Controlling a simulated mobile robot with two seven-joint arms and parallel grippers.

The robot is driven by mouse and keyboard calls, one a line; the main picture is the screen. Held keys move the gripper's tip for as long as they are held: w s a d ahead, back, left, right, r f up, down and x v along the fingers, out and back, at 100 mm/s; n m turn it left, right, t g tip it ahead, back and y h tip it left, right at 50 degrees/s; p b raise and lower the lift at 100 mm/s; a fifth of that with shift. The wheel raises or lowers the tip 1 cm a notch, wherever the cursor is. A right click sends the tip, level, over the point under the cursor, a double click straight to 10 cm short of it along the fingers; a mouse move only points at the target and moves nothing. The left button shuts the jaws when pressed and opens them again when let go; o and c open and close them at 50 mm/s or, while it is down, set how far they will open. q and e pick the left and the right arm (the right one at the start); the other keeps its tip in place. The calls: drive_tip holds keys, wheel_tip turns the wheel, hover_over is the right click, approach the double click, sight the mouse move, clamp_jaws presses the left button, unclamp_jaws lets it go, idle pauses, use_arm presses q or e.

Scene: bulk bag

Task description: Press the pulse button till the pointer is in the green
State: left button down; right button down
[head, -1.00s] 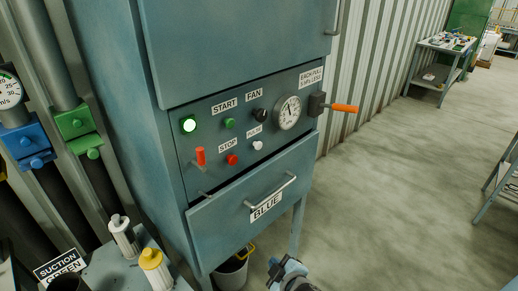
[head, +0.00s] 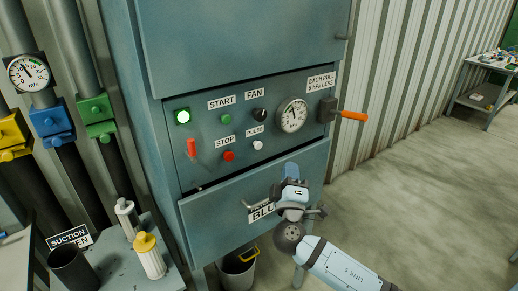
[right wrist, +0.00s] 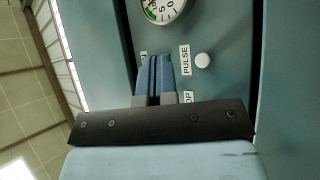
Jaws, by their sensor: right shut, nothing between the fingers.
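The white pulse button (head: 258,145) sits under its PULSE label (head: 255,132) on the blue-grey cabinet panel. It also shows in the right wrist view (right wrist: 203,60), to the right of the fingers. The round white gauge (head: 292,115) is above and right of the button. In the right wrist view the gauge (right wrist: 160,8) is cut off at the top and shows a green arc; I cannot read its pointer. My right gripper (head: 291,168) is shut and empty, in front of the drawer, below and right of the button and apart from it. My left gripper is out of view.
Around the button are a red stop button (head: 229,156), green start button (head: 225,119), black fan knob (head: 260,115) and red lever (head: 191,147). An orange-handled lever (head: 353,116) sticks out at right. Another gauge (head: 28,72) hangs on a left pipe. Open floor lies right.

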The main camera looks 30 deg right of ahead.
sight(258, 146)
drive_tip(key=shift+w+r, duration=0.1)
drive_tip(key=shift+r, duration=0.05)
drive_tip(key=w, duration=0.8)
drive_tip(key=shift+w+a+b, duration=0.35)
drive_tip(key=shift+a, duration=0.05)
idle(0.6)
drive_tip(key=shift+w+h, duration=0.1)
drive_tip(key=shift+h, duration=0.2)
idle(1.2)
